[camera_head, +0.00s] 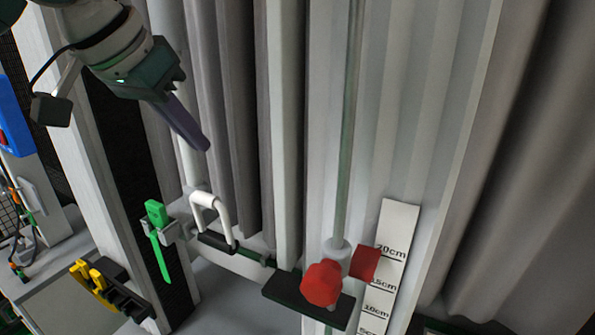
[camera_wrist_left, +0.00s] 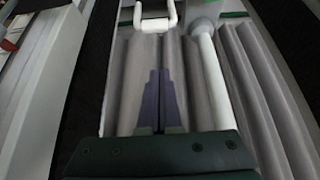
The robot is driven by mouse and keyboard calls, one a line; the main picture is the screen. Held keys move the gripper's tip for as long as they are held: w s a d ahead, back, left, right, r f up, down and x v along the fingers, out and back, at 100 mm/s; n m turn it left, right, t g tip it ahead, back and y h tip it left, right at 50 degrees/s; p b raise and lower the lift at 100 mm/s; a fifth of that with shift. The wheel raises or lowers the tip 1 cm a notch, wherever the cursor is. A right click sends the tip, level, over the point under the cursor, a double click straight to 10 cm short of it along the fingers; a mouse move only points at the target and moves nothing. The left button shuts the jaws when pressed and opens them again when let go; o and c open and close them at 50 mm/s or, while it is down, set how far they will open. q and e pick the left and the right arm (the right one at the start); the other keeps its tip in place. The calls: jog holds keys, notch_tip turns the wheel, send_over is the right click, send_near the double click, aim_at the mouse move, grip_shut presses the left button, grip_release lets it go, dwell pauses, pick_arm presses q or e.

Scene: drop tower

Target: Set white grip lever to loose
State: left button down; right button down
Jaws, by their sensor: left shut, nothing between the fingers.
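The white grip lever (camera_head: 211,214) is a U-shaped white handle on a dark rail, left of the middle in the head view. It also shows at the top of the left wrist view (camera_wrist_left: 155,22). My left gripper (camera_head: 206,146) is above the lever and apart from it. Its purple fingers are closed together with nothing between them, and in the left wrist view the fingertips (camera_wrist_left: 157,75) point toward the lever. My right gripper is in neither view.
A green lever (camera_head: 156,228) stands left of the white lever, with yellow clips (camera_head: 88,272) lower left. A red knob (camera_head: 321,283) sits on a dark plate (camera_head: 281,291) beside a centimetre scale (camera_head: 392,257). A vertical white pipe (camera_head: 283,130) and corrugated wall panels stand behind.

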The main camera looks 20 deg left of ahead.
pick_arm(q)
jog(key=shift+f, duration=0.1)
jog(key=shift+w+d+f, duration=0.1)
jog(key=shift+w+f, duration=0.15)
jog(key=shift+w+f+p, duration=0.25)
jog(key=shift+f+p, duration=1.4)
jog(key=shift+f, duration=0.2)
jog(key=shift+w+f+p, duration=0.2)
jog(key=shift+f+p, duration=1.4)
jog(key=shift+f, duration=0.2)
